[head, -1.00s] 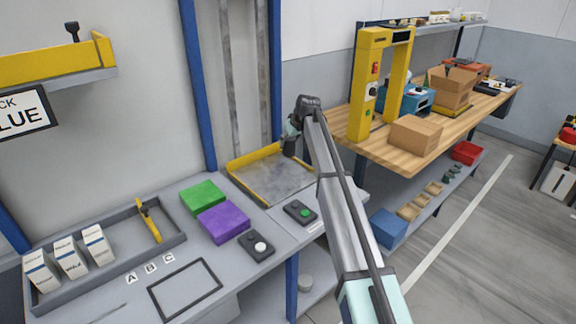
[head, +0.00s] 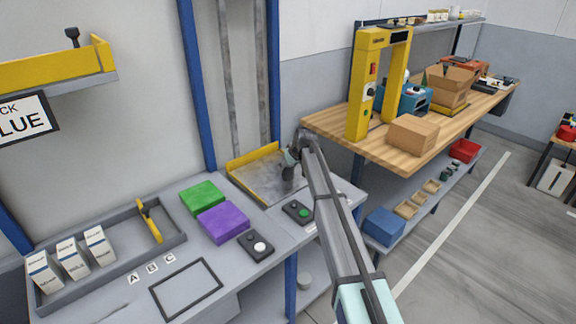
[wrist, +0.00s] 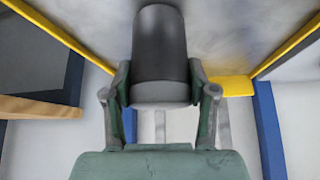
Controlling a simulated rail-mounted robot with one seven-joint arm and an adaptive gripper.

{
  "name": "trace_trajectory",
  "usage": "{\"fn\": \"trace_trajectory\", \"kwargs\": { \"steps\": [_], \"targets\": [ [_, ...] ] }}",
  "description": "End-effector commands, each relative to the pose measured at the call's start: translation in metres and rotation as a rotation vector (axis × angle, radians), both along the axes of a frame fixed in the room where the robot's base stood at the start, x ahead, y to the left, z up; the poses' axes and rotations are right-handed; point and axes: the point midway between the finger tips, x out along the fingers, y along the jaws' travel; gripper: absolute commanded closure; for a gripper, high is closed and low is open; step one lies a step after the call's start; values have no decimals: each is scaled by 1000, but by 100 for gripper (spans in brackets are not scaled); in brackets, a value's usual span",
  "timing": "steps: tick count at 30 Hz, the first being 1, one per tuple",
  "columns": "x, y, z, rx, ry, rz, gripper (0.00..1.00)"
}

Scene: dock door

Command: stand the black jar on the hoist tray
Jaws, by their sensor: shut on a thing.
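The black jar (wrist: 160,45) is between my gripper's (wrist: 159,88) two fingers in the wrist view, dark with a paler grey end toward the palm. In the head view the jar (head: 288,173) shows as a small dark upright shape below my gripper (head: 291,158). My gripper is shut on it. The hoist tray (head: 255,183), a grey plate with yellow raised edges, lies under the jar; its plate also shows in the wrist view (wrist: 225,35). The jar is over the tray's right part. I cannot tell whether its base touches the plate.
A control box with a green button (head: 298,211) sits in front of the tray. A green block (head: 202,198) and a purple block (head: 223,222) lie to its left. A blue post (head: 274,75) stands behind it. A wooden bench (head: 385,150) is at right.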

Motion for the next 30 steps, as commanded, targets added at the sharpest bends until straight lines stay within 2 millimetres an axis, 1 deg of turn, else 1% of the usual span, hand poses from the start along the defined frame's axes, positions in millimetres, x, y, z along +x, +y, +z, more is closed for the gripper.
{"fn": "trace_trajectory", "kwargs": {
  "steps": [4,9,10,11,12,22,26,30],
  "targets": [
    [0,0,1,1,-1,0,87],
    [0,0,-3,1,-1,0,87],
    [0,0,-3,1,-1,0,32],
    [0,0,-2,1,-1,0,22],
    [0,0,-2,1,-1,0,18],
    [0,0,-1,1,-1,0,18],
    [-3,-2,6,0,-1,-1,18],
    [-13,-9,22,1,-3,-1,18]
  ]
}}
